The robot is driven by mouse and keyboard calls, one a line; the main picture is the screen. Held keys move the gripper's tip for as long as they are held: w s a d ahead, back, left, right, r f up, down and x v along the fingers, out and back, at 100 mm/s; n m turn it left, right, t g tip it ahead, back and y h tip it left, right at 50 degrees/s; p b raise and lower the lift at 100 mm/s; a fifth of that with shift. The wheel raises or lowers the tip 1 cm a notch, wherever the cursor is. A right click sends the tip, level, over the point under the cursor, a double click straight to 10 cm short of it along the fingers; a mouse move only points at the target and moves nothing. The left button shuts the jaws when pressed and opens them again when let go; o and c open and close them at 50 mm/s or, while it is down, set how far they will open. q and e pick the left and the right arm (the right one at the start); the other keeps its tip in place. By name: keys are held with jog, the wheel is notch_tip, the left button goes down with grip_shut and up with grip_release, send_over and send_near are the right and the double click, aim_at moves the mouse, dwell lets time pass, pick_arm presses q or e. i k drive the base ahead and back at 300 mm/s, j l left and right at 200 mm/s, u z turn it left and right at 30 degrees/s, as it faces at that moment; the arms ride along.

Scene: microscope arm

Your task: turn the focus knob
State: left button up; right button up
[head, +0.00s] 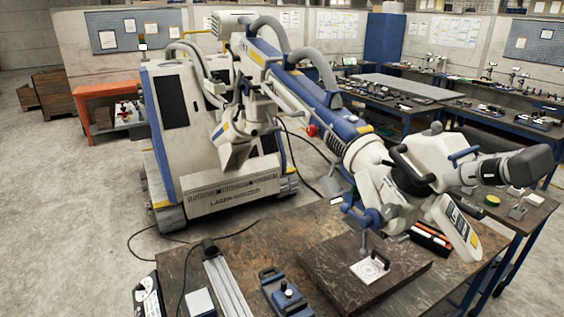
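A large white-and-blue microscope arm (325,98) reaches from a wheeled base cabinet (225,150) over the workbench. Its white microscope head (436,160) hangs at the right, with a dark eyepiece end (530,165) pointing right. A black curved handle (408,178) is on the near side of the head. A blue knob (373,217) sits low on the left of the head; I cannot tell for sure whether it is the focus knob. Below it, a white target card (370,270) lies on a dark plate (350,290). Neither of my grippers is in view.
Cables lie on the floor left of the bench. More benches with tools stand at the back right. The left floor is open.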

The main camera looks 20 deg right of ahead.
aim_at(390, 212)
jog(key=k+l+z, duration=0.2)
jog(key=z, duration=1)
